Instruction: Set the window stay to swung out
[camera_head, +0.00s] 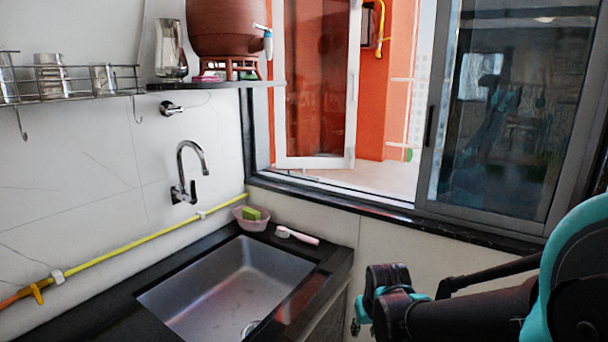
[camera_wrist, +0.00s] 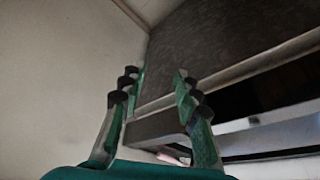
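The window (camera_head: 350,190) is in the head view, above and right of the sink. Its left casement, a white-framed pane (camera_head: 318,90), stands open at an angle to the frame. I cannot make out a separate window stay in either view. My gripper (camera_wrist: 159,82) shows in the wrist view with its two dark-tipped green fingers apart and nothing between them. Beyond the fingers are a pale wall, a dark mottled surface and a grey bar. In the head view my arm is at the lower right, below the window sill and apart from the casement.
A sliding glass pane (camera_head: 510,120) closes the window's right side. A steel sink (camera_head: 235,285) has a faucet (camera_head: 188,175) behind it. A pink bowl (camera_head: 250,222) and a pink brush (camera_head: 297,236) lie at its rim. A clay waterpot (camera_head: 222,28) stands on a shelf (camera_head: 205,86).

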